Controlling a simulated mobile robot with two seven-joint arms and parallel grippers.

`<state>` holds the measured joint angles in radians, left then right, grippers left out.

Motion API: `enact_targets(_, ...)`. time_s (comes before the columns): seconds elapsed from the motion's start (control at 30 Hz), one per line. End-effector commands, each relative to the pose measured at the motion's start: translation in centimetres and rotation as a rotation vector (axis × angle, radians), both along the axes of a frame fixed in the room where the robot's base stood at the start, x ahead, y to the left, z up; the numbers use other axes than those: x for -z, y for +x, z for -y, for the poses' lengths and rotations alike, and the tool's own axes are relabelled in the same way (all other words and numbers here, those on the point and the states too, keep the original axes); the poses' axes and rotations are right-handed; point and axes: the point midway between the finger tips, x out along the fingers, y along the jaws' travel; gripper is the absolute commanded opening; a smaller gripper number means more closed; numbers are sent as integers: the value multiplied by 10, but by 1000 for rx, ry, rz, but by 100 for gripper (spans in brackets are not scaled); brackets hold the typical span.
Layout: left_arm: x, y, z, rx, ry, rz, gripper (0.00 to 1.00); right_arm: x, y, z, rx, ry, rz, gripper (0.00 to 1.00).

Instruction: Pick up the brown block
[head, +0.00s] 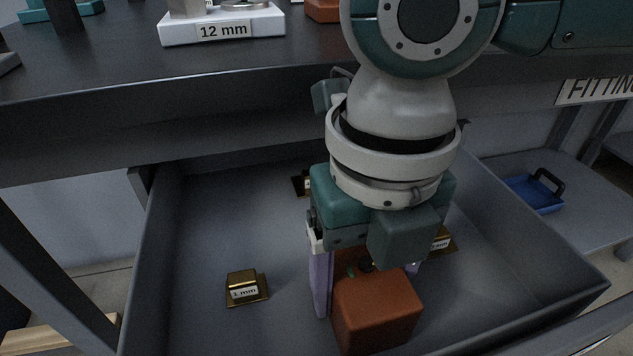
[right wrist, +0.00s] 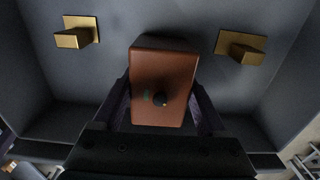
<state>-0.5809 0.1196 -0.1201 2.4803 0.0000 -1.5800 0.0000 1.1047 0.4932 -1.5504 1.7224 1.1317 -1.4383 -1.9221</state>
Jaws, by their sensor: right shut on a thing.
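The brown block (head: 378,312) is in the open grey drawer, toward its front right in the head view. It has a dark round knob and a small green mark on it. My right gripper (head: 366,278) comes down from above with its purple fingers on either side of the block, shut on it. In the right wrist view the block (right wrist: 165,80) sits between the two fingers of the gripper (right wrist: 162,108). I cannot tell whether the block touches the drawer floor. My left gripper is not in view.
The drawer (head: 190,230) also holds a brass piece labelled 1 mm (head: 243,287), another brass piece (head: 441,240) right of my gripper, and one partly hidden behind it. The dark tabletop (head: 110,70) overhangs the drawer's back. A blue tray (head: 535,196) lies on a shelf at right.

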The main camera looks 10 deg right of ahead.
Motion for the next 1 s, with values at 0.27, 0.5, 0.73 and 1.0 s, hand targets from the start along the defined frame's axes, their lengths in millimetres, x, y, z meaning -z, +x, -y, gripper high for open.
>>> enact_targets(0.27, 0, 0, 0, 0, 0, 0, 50, 0, 0, 0, 1, 0, 0, 20)
enact_targets(0.5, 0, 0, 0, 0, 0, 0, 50, 0, 0, 0, 1, 0, 0, 0)
enact_targets(0.73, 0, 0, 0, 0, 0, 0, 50, -1, 0, 0, 1, 1, 1, 0)
enact_targets(1.0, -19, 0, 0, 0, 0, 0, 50, -39, 1, 0, 1, 1, 4, 0)
